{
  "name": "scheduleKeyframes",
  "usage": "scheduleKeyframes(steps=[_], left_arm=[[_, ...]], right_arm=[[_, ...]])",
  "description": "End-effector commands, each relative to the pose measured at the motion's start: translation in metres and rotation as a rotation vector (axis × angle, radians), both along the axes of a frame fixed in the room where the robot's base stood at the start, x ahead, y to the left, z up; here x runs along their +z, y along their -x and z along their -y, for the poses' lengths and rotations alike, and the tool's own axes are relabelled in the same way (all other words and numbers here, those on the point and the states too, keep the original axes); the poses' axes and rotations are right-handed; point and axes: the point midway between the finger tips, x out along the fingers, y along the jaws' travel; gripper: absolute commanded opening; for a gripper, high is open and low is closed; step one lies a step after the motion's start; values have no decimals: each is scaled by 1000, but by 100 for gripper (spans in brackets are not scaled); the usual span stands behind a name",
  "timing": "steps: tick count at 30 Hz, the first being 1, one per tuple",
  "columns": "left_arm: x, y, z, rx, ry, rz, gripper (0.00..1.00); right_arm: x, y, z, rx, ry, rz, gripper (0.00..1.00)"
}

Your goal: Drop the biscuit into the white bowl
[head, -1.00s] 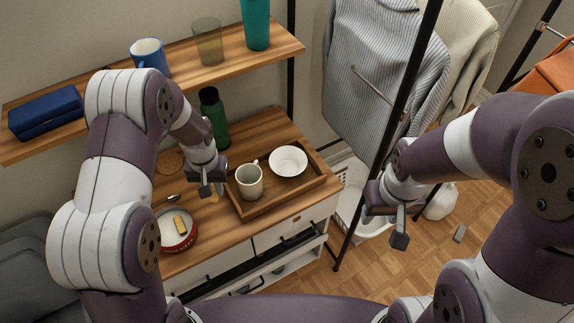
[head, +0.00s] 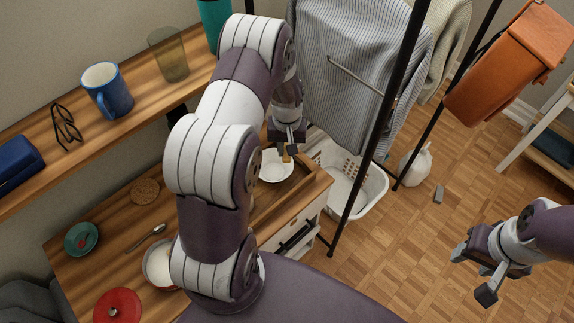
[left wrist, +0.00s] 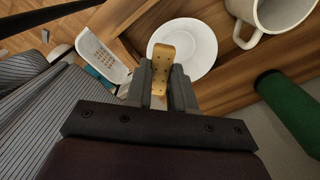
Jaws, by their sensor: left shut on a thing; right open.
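My left gripper (head: 287,150) is shut on a tan biscuit (head: 287,158), which also shows between the fingers in the left wrist view (left wrist: 162,62). The white bowl (head: 273,172) stands on the wooden tray, below and beside the biscuit; in the left wrist view the bowl (left wrist: 196,45) is partly hidden behind the biscuit and fingers. The biscuit overlaps the bowl's edge in both views. I cannot tell its exact height above it. My right gripper (head: 478,275) is open and empty over the floor at the right.
A cream mug (left wrist: 278,12) stands on the wooden tray (head: 313,187), near a green bottle (left wrist: 290,108). A white basket (head: 365,190) is on the floor beside the desk. A dark rack pole (head: 375,130) rises near my left gripper. A shelf (head: 140,115) holds a blue mug.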

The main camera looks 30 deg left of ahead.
Motion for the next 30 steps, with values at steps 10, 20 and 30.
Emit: scheduleKeyframes(steps=[10, 20, 30], left_arm=[[-23, 22, -59, 296, 2, -1, 11], [-70, 21, -58, 292, 1, 0, 11], [-72, 21, -58, 291, 1, 0, 30]], right_arm=[[-11, 0, 0, 0, 0, 0, 49], [-52, 0, 0, 0, 0, 0, 49], [-52, 0, 0, 0, 0, 0, 49]])
